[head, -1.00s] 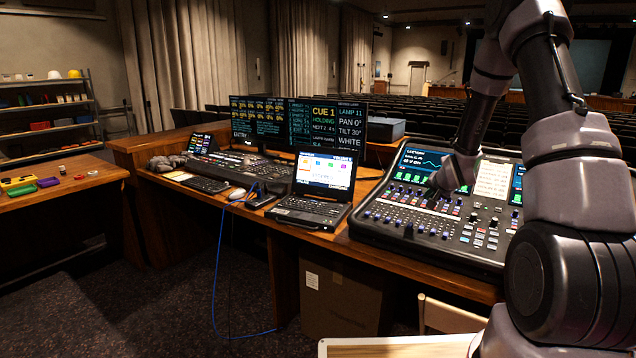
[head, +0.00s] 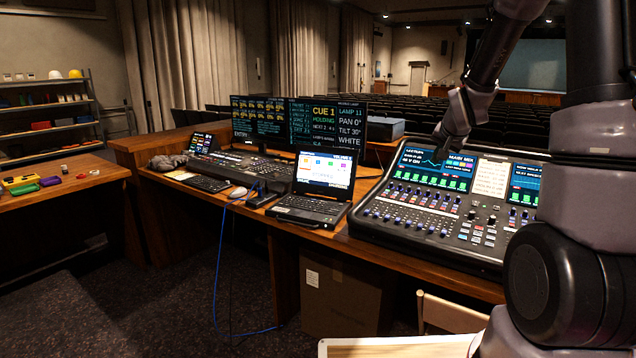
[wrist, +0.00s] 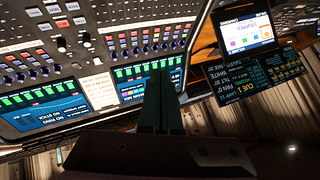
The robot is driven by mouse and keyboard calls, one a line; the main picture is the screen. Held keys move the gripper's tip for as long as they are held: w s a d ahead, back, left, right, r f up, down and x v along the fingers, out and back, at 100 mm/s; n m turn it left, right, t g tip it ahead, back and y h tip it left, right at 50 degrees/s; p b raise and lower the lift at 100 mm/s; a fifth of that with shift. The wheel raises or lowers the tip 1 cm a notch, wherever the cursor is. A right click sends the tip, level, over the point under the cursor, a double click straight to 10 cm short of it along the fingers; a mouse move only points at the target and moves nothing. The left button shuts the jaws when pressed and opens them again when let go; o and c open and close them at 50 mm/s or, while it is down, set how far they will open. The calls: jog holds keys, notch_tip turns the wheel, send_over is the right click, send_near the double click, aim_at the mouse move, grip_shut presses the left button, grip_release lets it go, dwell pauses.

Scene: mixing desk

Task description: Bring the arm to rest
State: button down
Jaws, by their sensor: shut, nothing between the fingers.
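My gripper (head: 441,153) hangs above the back edge of the mixing desk (head: 400,224), in front of its left screen. In the wrist view the two dark fingers of my gripper (wrist: 161,70) are together with nothing between them. The mixing desk also fills the upper left of the wrist view (wrist: 120,27), with its rows of knobs, buttons and lit screens. The fingers look apart from the desk, though they cover part of it. My upper arm hides the desk's right end in the head view.
A laptop (head: 309,205) stands left of the desk, with monitors (head: 300,122) behind it. A blue cable (head: 216,275) hangs to the floor. A side table (head: 70,190) with small coloured items is at left. A cardboard box (head: 340,292) stands under the desk table.

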jog(key=s+a+r+n+g, duration=0.1)
jog(key=s+a+r, duration=0.3)
jog(key=s+r, duration=0.8)
jog(key=s+a+r+n+y, duration=0.1)
jog(key=s+a, duration=0.1)
jog(key=s, duration=0.8)
jog(key=s+a+r+n+g+y, duration=0.1)
jog(key=s+a+r, duration=0.1)
jog(key=s, duration=0.7)
jog(key=shift+s+a+r+y, duration=0.2)
jog(key=shift+s+a+y, duration=0.2)
jog(key=shift+a, duration=0.35)
jog(key=shift+d, duration=0.15)
